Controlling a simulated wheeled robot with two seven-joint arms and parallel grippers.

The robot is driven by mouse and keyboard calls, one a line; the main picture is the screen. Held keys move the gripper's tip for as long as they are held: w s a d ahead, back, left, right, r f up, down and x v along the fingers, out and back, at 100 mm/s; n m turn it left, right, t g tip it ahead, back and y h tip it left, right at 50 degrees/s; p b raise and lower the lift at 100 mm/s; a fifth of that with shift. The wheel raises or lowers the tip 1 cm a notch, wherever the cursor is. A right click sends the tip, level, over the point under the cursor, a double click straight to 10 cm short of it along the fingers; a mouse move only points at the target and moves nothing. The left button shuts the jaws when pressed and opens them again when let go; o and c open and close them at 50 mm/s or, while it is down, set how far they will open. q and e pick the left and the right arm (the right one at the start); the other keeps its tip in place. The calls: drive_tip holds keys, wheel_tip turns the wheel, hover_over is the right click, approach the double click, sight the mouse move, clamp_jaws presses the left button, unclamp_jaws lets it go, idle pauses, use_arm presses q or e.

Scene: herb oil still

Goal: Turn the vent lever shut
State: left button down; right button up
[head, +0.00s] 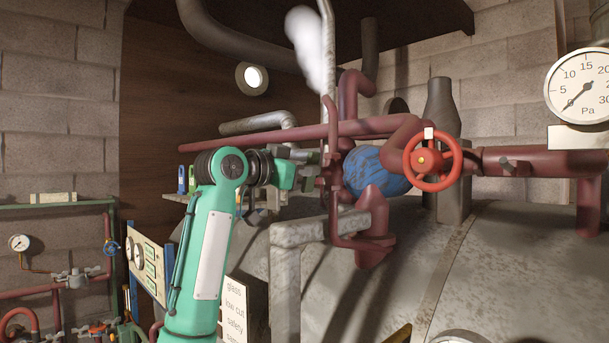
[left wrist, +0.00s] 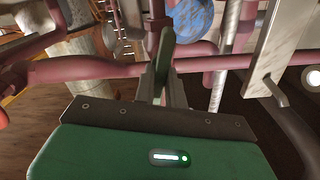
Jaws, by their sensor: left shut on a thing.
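The vent lever (left wrist: 164,52) looks like a dark green bar, standing upright between the grey fingers of my left gripper (left wrist: 161,88) in the left wrist view. The gripper is shut on it. In the head view my green left arm reaches up from the bottom, and the left gripper (head: 318,157) points right at the thin dark-red vertical pipes. There the lever is mostly hidden by the gripper and pipes. A white steam plume (head: 305,45) hangs beside the tall pale pipe (head: 328,60) above. My right gripper is not in view.
A red handwheel (head: 432,162) and a blue round body (head: 372,172) lie right of the gripper. A dark-red pipe (head: 280,137) crosses just above it. The large grey tank (head: 490,250) fills the lower right, with a grey bracket (head: 300,235) in front. A pressure gauge (head: 583,88) is at upper right.

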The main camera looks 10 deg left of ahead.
use_arm(q)
drive_tip(key=shift+s+d+f+m+p, duration=0.15)
drive_tip(key=shift+m+p, duration=0.2)
drive_tip(key=shift+m, duration=2.2)
drive_tip(key=shift+f+m+p, duration=0.15)
drive_tip(key=shift+m+p, duration=0.2)
drive_tip(key=shift+m, duration=2.15)
drive_tip(key=shift+s+d+f+m+p, duration=0.15)
drive_tip(key=shift+m+p, duration=0.2)
drive_tip(key=shift+m, duration=2.2)
drive_tip(key=shift+w, duration=0.15)
drive_tip(key=c, duration=1.5)
unclamp_jaws()
drive_tip(key=shift+o, duration=0.2)
drive_tip(key=b+v, duration=0.7)
drive_tip(key=v, duration=0.7)
